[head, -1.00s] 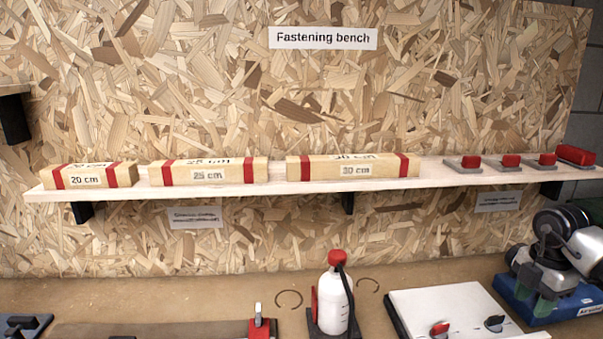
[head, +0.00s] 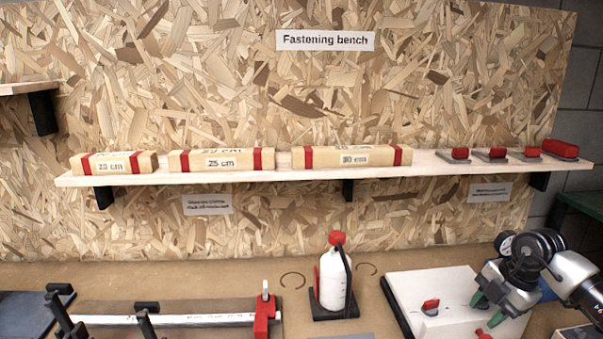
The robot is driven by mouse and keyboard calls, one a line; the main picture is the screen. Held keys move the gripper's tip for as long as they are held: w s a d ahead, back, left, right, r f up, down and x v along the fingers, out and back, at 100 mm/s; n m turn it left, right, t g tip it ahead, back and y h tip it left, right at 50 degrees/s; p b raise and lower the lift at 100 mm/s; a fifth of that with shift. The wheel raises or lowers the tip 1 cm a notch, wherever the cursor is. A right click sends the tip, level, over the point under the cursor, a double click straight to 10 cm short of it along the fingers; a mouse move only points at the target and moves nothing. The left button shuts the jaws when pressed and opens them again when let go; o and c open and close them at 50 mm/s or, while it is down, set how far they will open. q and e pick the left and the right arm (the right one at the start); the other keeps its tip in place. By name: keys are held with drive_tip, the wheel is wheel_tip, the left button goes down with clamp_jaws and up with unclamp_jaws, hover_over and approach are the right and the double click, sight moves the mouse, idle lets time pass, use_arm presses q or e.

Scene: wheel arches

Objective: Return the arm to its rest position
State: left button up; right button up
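My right gripper (head: 488,309) comes in from the right edge, above the right part of the white board (head: 405,290). Its two green fingertips point down and stand apart, with nothing seen between them. A red knob (head: 430,305) on the board is to the left of the fingertips. Another red piece (head: 483,334) shows just below them, cut by the bottom edge. My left gripper is not in view.
A white bottle with a red cap (head: 335,270) stands left of the board. A red-ended bar clamp (head: 265,314) lies at the lower left. A shelf (head: 240,174) holds several wooden blocks and red-handled pieces.

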drive_tip(key=s+a+r+m+t+y, duration=0.15)
drive_tip(key=a+t+y, duration=0.45)
drive_tip(key=a, duration=0.6)
drive_tip(key=s+a+r+m+t+y, duration=0.15)
drive_tip(key=a+t+y, duration=0.5)
drive_tip(key=a, duration=0.65)
drive_tip(key=s+d+f+m+h, duration=0.3)
drive_tip(key=m+h, duration=0.2)
drive_tip(key=s+d+f+m+h, duration=0.2)
drive_tip(key=d+f+m+h, duration=0.1)
drive_tip(key=m+h, duration=0.3)
drive_tip(key=s+d+f+m+h, duration=0.3)
drive_tip(key=f+m+h, duration=0.1)
drive_tip(key=m+h, duration=0.1)
drive_tip(key=shift+s+d+f+m+h, duration=0.3)
drive_tip(key=shift+f+m, duration=0.1)
drive_tip(key=shift+m, duration=0.2)
drive_tip(key=s+f+g+y, duration=0.1)
drive_tip(key=s+f+g, duration=0.4)
drive_tip(key=s, duration=0.5)
drive_tip(key=s+f+g, duration=0.4)
drive_tip(key=s+g, duration=0.2)
drive_tip(key=s, duration=0.3)
wheel_tip(320, 180, down, 26)
drive_tip(key=s, duration=0.1)
drive_tip(key=s+d+f+g, duration=0.2)
drive_tip(key=s+f, duration=1.4)
drive_tip(key=shift+s, duration=0.15)
